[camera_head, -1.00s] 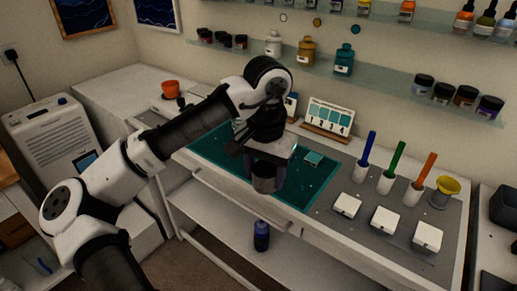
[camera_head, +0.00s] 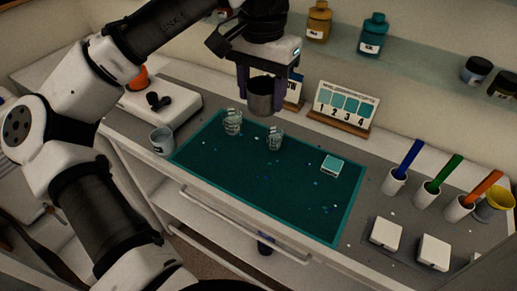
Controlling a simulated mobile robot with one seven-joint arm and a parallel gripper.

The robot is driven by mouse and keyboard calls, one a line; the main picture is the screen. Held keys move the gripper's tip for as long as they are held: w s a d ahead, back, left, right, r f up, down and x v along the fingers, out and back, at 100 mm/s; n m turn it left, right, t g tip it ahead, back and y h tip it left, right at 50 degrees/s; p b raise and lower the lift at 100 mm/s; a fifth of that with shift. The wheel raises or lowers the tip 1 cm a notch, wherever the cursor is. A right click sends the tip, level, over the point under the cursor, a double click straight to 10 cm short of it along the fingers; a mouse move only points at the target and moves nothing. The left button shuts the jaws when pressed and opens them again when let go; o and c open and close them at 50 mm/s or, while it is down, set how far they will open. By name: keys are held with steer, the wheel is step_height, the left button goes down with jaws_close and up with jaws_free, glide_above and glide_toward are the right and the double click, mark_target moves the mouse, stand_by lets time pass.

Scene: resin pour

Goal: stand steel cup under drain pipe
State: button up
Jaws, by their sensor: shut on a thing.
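My gripper (camera_head: 261,88) is shut on a grey steel cup (camera_head: 263,97), with a dark finger at each side of it. The cup hangs roughly upright above the back part of the teal mat (camera_head: 285,210), near the card stand. I cannot make out a drain pipe in this view.
Two clear measuring cups (camera_head: 233,121) (camera_head: 275,138) stand on the mat below the gripper, and a small teal-topped block (camera_head: 332,164) lies to the right. A pale cup (camera_head: 161,140) stands at the bench's left front edge. A numbered card stand (camera_head: 342,105) is behind. The mat's front is clear.

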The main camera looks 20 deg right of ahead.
steer(key=shift+w, duration=0.3)
steer(key=shift+f, duration=0.25)
step_height(320, 180, down, 19)
steer(key=shift+f+p, duration=0.2)
steer(key=shift+p, duration=0.1)
steer(key=shift+f, duration=0.2)
steer(key=o, duration=1)
steer(key=shift+c, duration=0.2)
steer(key=shift+r, duration=0.1)
step_height(320, 180, up, 12)
steer(key=shift+r, duration=0.15)
